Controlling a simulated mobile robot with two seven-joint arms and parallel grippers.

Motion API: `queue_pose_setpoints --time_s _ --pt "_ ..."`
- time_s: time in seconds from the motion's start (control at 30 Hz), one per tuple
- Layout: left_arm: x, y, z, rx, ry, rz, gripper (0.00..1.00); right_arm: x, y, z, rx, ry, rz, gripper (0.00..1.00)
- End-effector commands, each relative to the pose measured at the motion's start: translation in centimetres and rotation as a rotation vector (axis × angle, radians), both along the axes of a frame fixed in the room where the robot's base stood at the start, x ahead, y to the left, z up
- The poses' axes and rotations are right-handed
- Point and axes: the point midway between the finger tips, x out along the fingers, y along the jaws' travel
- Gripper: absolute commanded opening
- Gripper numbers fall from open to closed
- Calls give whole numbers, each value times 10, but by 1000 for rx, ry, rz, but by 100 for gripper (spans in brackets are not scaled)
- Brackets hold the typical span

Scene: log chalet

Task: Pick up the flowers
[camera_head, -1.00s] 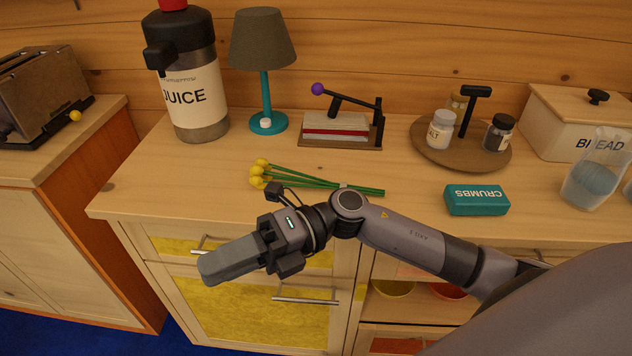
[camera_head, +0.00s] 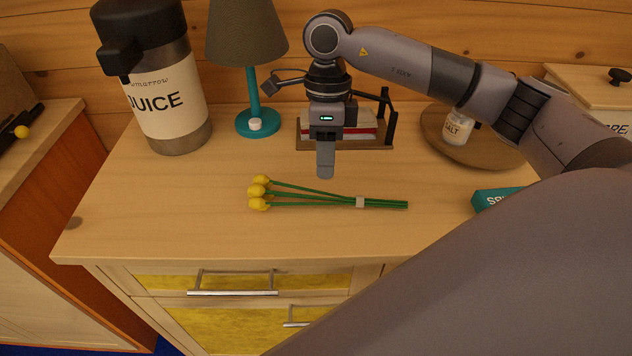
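The flowers (camera_head: 318,196) are a small bunch with yellow heads at the left and green stems tied by a pale band toward the right. They lie flat on the wooden counter (camera_head: 170,215). My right gripper (camera_head: 325,172) points down above the counter, just behind the stems in the picture and apart from them. Its fingers show edge-on as one grey shape, so I cannot tell whether they are open or shut. I see nothing held in it. My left gripper is not in view.
Behind stand a juice dispenser (camera_head: 165,105), a lamp (camera_head: 250,85) and a bread slicer (camera_head: 386,125), partly behind my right arm. A round tray (camera_head: 485,150) with a salt jar (camera_head: 457,128) and a teal crumbs box (camera_head: 490,198) are to the right. Counter around the flowers is clear.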

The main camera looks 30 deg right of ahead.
Motion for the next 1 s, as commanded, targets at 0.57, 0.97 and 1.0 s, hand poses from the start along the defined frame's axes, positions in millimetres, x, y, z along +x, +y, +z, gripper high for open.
queue_pose_setpoints --time_s 0.57,0.97,1.0 --pt "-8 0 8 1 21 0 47 -11 12 -66 1 2 1 29" --pt "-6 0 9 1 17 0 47 -11 12 -66 2 0 1 0" --pt "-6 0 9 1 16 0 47 -11 12 -66 2 -1 2 0"
